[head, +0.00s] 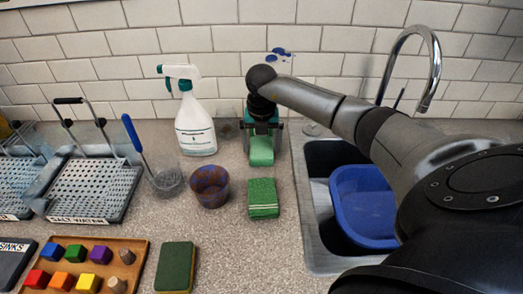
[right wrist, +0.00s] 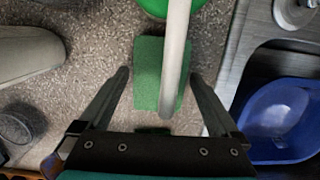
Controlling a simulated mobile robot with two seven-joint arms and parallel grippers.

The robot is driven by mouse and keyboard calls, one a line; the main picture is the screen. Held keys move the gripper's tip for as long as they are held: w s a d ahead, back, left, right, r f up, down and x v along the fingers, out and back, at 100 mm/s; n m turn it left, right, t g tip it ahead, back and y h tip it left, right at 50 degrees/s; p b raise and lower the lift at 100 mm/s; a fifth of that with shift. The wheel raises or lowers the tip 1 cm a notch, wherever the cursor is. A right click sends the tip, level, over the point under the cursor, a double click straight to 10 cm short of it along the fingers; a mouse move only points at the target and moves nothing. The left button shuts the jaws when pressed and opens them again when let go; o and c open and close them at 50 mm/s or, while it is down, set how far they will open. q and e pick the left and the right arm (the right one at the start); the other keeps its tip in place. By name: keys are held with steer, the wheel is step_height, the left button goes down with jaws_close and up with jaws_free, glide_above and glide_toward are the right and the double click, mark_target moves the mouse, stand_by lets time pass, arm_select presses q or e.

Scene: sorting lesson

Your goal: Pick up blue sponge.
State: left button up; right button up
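I see no blue sponge in either view. A green sponge (head: 262,157) stands near the back wall, below my right gripper (head: 262,128). In the right wrist view the green sponge (right wrist: 148,70) lies between the spread fingers of my right gripper (right wrist: 162,90), with a gap on both sides. A pale curved bar (right wrist: 175,60) crosses in front of it there. A dark green sponge with a yellowish underside (head: 175,266) lies at the front. My left gripper is not in view.
A white spray bottle (head: 194,122) stands left of my right gripper. A wooden tray (head: 133,246) holds coloured blocks. A blue basin (head: 362,200) sits in the sink at right.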

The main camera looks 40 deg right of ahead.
mark_target(261, 149)
steer(key=c, duration=1.1)
steer(key=shift+o, duration=0.2)
steer(key=shift+r, duration=0.1)
steer(key=shift+s+a+r, duration=0.1)
steer(key=shift+s+r, duration=0.05)
steer(key=shift+r, duration=0.3)
step_height(261, 149, up, 6)
steer(key=shift+a+r, duration=0.1)
steer(key=shift+r, duration=0.05)
steer(key=s+a, duration=0.4)
steer(key=s, duration=0.1)
steer(key=s+a, duration=0.4)
steer(key=s, duration=0.1)
steer(key=s+a, duration=0.4)
steer(key=s, duration=0.1)
steer(key=shift+a, duration=0.25)
